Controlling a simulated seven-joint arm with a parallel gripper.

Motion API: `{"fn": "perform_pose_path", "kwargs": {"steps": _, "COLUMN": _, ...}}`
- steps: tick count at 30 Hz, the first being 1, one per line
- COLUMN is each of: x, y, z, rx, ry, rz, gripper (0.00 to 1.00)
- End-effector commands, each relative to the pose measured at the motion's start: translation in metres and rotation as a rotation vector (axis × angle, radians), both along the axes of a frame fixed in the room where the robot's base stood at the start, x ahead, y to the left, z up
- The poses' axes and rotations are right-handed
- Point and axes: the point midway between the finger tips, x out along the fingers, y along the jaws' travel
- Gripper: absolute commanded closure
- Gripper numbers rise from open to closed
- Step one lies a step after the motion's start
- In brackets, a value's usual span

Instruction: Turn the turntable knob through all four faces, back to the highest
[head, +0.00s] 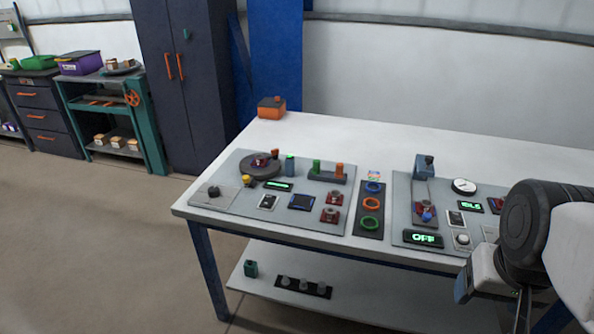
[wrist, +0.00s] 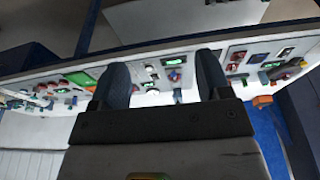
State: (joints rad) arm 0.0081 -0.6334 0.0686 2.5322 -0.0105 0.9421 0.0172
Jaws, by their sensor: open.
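The dark round turntable (head: 261,166) sits at the back left of the left grey panel, with a small red part on top. A dark round knob (head: 214,191) stands on a light plate at that panel's front left corner. Another round knob (head: 462,239) is on the right panel, beside the "OFF" display. I cannot tell which knob drives the turntable. My gripper (wrist: 163,64) is open, with nothing between its two dark fingers in the wrist view. In the head view it hangs at the right, in front of the right panel and far from the turntable.
The right panel (head: 400,225) holds a gauge, displays and a blue-topped post. A dark strip with coloured rings (head: 371,204) lies between the panels. An orange box (head: 271,107) stands at the table's back left corner. The white table (head: 330,128) is clear behind the panels.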

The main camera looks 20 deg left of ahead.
Motion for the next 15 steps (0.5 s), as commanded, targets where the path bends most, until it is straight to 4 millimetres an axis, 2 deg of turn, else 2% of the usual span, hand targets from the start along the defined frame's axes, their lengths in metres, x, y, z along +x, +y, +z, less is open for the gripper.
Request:
{"fn": "perform_pose_path", "kwargs": {"steps": 10, "x": 0.001, "y": 0.000, "z": 0.001, "rx": -0.001, "ry": 0.000, "rz": 0.003, "gripper": 0.29}}
{"fn": "perform_pose_path", "kwargs": {"steps": 15, "x": 0.011, "y": 0.004, "z": 0.005, "rx": -0.005, "ry": 0.003, "rz": 0.034, "gripper": 0.29}}
